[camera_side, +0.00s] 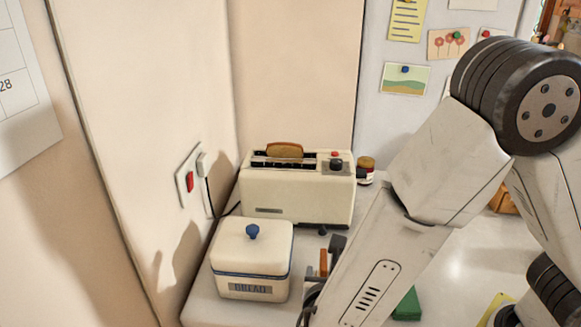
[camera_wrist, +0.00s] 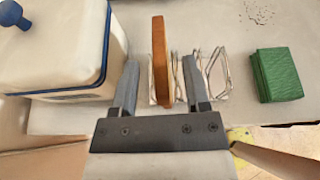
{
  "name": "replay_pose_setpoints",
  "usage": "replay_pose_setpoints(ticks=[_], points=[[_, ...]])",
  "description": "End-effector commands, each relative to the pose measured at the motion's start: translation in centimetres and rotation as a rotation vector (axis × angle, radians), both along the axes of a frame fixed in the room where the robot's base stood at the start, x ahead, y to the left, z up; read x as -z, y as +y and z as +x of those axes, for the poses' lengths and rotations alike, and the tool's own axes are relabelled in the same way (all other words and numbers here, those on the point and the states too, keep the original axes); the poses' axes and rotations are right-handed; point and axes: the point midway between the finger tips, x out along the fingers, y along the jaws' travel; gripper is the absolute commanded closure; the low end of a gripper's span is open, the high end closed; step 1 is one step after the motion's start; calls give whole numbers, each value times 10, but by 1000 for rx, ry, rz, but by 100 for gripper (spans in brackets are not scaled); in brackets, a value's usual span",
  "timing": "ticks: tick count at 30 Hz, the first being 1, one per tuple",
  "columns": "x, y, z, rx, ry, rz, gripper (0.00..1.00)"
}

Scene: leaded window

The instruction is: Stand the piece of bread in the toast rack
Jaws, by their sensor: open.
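The piece of bread (camera_wrist: 159,45) is brown and stands upright, seen edge-on in the wrist view. It is at the left part of the wire toast rack (camera_wrist: 216,72), whose pale base shows on both sides of it. My gripper (camera_wrist: 160,66) is open, with one finger on each side of the bread and a gap visible to the left finger. The bread's lower edge is hidden, so I cannot tell how it sits in the wires. In the side view a bit of the bread (camera_side: 323,263) shows beside a dark finger; my arm hides most of the rack.
A white bread bin (camera_side: 252,265) with a blue knob stands left of the rack. A cream toaster (camera_side: 297,198) with a slice in its slot (camera_side: 284,150) stands behind. A jar (camera_side: 366,168) is beside it. A folded green cloth (camera_wrist: 278,75) lies right of the rack.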

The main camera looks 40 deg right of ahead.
Motion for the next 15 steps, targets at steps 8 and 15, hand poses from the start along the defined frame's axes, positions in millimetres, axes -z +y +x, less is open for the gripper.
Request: replay_pose_setpoints(ticks=[8, 15], points=[[-12, 20, -19, -3, -1, 2, 41], [-22, 38, -37, -4, -1, 1, 41]])
